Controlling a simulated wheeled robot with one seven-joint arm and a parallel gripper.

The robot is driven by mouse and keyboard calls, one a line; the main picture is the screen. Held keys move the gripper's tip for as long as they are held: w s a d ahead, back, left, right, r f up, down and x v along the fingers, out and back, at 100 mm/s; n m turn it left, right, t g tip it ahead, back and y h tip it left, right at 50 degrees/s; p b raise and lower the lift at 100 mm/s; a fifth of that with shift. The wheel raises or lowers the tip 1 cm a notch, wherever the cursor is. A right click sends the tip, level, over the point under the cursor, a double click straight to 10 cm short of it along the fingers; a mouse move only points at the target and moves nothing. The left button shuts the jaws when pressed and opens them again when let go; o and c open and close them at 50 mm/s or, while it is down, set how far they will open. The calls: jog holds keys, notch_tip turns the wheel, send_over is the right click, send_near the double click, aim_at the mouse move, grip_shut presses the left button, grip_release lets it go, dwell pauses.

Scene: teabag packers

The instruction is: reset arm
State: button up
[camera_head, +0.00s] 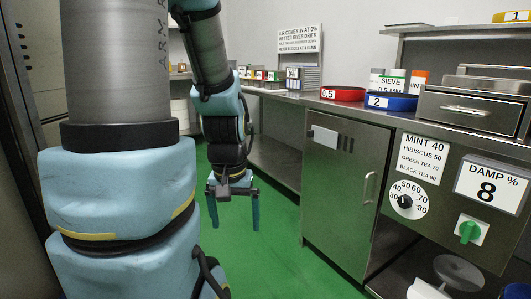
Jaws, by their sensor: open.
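My gripper (233,206) hangs from my arm left of the picture's middle, pointing down above the green floor. Its two light blue fingers are spread apart, with only floor between them. It touches nothing and is well to the left of the metal cabinet. My arm comes down from the top of the picture, bent at the joints, and its large near links fill the left side.
A metal cabinet (337,190) with a handle stands right of the gripper. On its counter are a red tray (342,94) and a blue tray (391,103). A dial (405,201) and a green knob (469,231) are on the right panel. Green floor (275,255) is clear.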

notch_tip(320, 180, up, 26)
jog(key=p, duration=2.4)
